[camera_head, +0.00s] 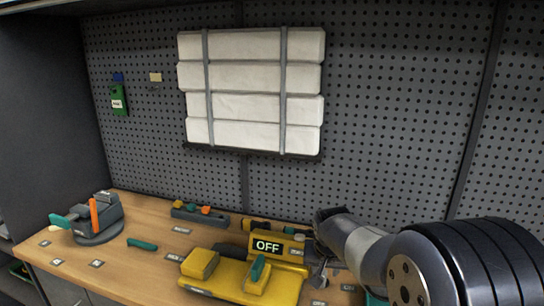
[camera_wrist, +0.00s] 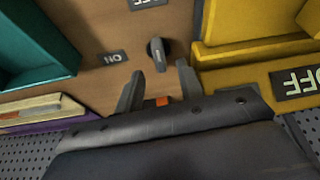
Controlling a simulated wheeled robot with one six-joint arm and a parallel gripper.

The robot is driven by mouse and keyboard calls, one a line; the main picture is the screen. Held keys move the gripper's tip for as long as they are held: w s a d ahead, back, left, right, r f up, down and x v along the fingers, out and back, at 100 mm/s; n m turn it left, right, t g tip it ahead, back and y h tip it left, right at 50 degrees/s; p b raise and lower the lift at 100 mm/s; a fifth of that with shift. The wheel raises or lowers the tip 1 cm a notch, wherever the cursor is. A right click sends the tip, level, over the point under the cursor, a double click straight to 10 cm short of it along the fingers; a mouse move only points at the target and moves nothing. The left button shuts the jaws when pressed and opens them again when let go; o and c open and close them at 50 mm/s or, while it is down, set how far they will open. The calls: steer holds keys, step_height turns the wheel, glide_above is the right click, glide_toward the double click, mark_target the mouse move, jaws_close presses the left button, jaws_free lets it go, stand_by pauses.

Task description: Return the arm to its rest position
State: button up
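My arm comes in from the right in the head view, with my gripper (camera_head: 318,272) low over the bench beside the yellow machine (camera_head: 228,278). In the wrist view my gripper (camera_wrist: 158,88) has its two dark fingers apart, with nothing held between them. A small dark knob (camera_wrist: 156,54) stands on the wooden bench just beyond the fingertips, apart from them. The display (camera_head: 267,246) on the yellow machine reads OFF.
A grey vise-like fixture (camera_head: 97,222) with an orange part stands at the left. A tool tray (camera_head: 200,214) and a teal piece (camera_head: 142,244) lie on the bench. White strapped blocks (camera_head: 245,92) and a green tag (camera_head: 119,101) are on the pegboard. The front left bench is mostly clear.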

mark_target(324, 276)
steer(key=x, duration=0.4)
steer(key=shift+f, duration=0.15)
stand_by(0.4)
steer(key=d+v, duration=0.1)
steer(key=v, duration=1)
steer(key=x, duration=1.1)
steer(key=shift+a, duration=0.45)
steer(key=shift+n, duration=0.5)
steer(key=shift+d+n+y, duration=0.15)
steer(key=shift+n+y, duration=0.75)
steer(key=shift+n, duration=1.6)
steer(key=shift+y, duration=0.3)
